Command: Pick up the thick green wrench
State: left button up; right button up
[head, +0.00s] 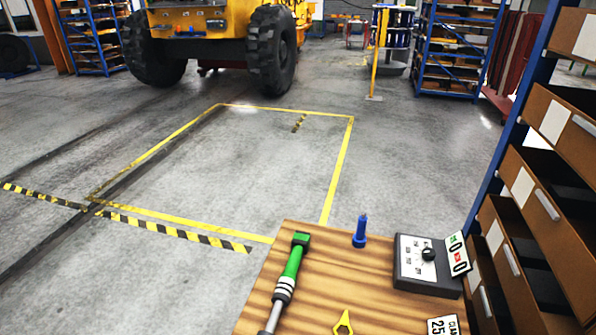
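The thick green wrench (292,262) lies on the wooden table top (325,270), near its left edge. Its green handle end points away from me. Neither of my grippers shows in the head view.
A blue peg-like piece (360,233), a dark dial box (427,264), a number card (458,254), a yellow tool (343,323) and another card (444,325) are on the table. A drawer shelf (545,190) stands close right. Marked floor beyond is clear.

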aim_at(300, 243)
jog(key=i+j+z, duration=0.1)
jog(key=j+z, duration=0.2)
jog(key=z, duration=0.15)
jog(key=j+z, duration=0.25)
jog(key=z, duration=0.15)
jog(key=j+z, duration=0.45)
jog(key=l, duration=0.1)
